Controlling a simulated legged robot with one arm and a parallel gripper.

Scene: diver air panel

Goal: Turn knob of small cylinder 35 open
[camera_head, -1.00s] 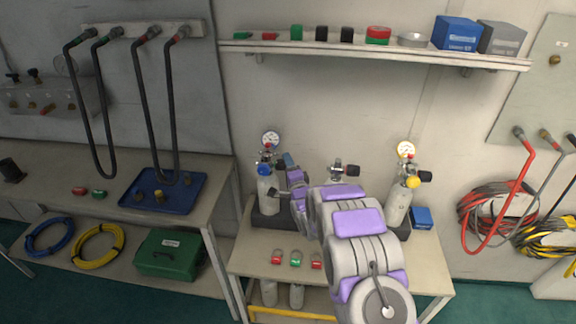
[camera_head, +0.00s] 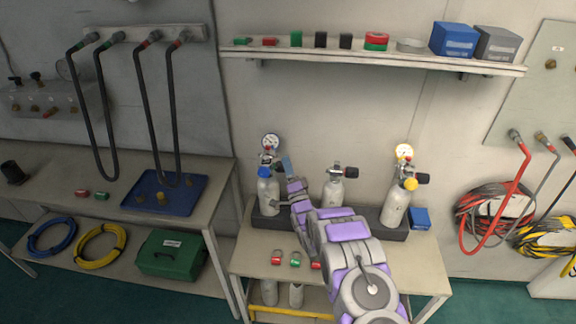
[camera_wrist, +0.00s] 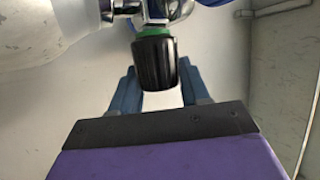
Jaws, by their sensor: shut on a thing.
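A small grey cylinder (camera_head: 268,195) with a blue knob and a round gauge stands at the left of the cylinder row in the head view. Its number cannot be read. My gripper (camera_head: 287,166) is at the right side of its valve. In the wrist view a black ribbed knob (camera_wrist: 155,64) with a green ring sits between the blue fingers of my gripper (camera_wrist: 158,80), which is shut on it. Part of the grey cylinder (camera_wrist: 50,28) shows at the upper left.
A middle cylinder (camera_head: 333,190) and a right cylinder (camera_head: 396,205) with a yellow knob stand beside it in a dark holder. The shelf (camera_head: 380,58) above carries several small items. Red and green pieces lie on the front of the table (camera_head: 410,265).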

